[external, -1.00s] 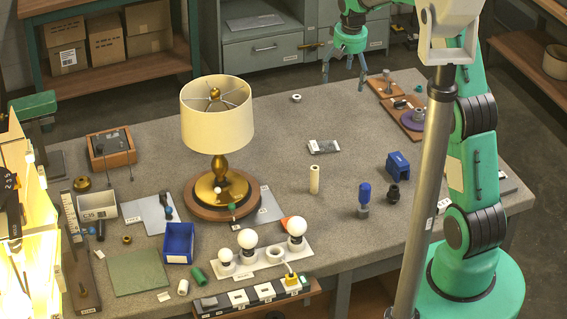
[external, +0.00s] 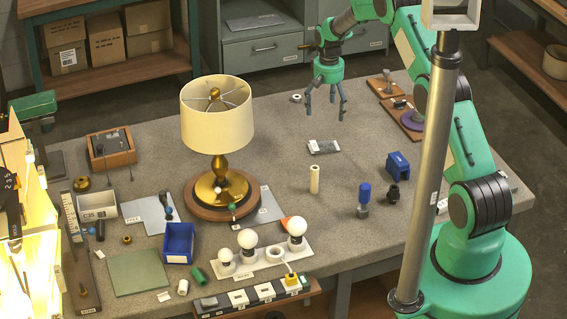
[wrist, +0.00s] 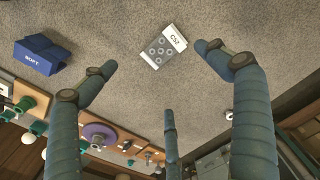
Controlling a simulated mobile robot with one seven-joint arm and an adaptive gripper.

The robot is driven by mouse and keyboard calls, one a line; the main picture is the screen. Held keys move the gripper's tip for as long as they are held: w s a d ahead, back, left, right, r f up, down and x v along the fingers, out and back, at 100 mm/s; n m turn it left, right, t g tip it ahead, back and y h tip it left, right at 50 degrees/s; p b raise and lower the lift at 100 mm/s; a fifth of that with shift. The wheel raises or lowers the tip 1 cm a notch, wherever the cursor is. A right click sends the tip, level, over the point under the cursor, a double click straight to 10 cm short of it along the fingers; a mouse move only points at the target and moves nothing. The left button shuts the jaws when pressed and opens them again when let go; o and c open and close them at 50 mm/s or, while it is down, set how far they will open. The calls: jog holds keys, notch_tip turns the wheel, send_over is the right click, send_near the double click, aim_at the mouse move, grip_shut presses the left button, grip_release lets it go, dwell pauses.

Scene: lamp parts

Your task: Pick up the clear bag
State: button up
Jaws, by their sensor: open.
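The clear bag (external: 323,147) lies flat on the table right of the lamp, with a white label strip at one end. In the wrist view the bag (wrist: 163,48) shows several dark round items inside and a label. My gripper (external: 325,108) hangs above the table just behind the bag, fingers pointing down and spread. In the wrist view my open gripper (wrist: 165,85) shows its fingers around an empty gap, with the bag between and beyond the fingertips. Nothing is held.
A lamp (external: 216,118) stands left of the bag. A cream cylinder (external: 314,179) stands in front of it. A blue bracket (external: 398,165) sits to the right. A small white ring (external: 296,98) lies beside my fingers.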

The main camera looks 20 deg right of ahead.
jog(key=shift+w+f, duration=0.1)
jog(key=shift+f, duration=0.4)
jog(key=shift+f, duration=0.15)
send_over(324, 146)
jog(key=shift+w+d+f+p, duration=0.1)
jog(key=shift+d+f+p, duration=0.1)
jog(key=shift+f, duration=1.9)
jog(key=shift+w+d+f+p, duration=0.1)
jog(key=shift+d+f+p, duration=0.05)
jog(key=shift+f, duration=1.9)
jog(key=shift+f, duration=0.1)
jog(key=shift+s+a+f, duration=0.1)
jog(key=shift+a+f, duration=0.05)
jog(key=shift+f, duration=0.45)
jog(key=shift+a+f, duration=0.1)
jog(key=shift+f, duration=0.5)
jog(key=shift+f+p, duration=0.4)
jog(key=shift+f, duration=0.9)
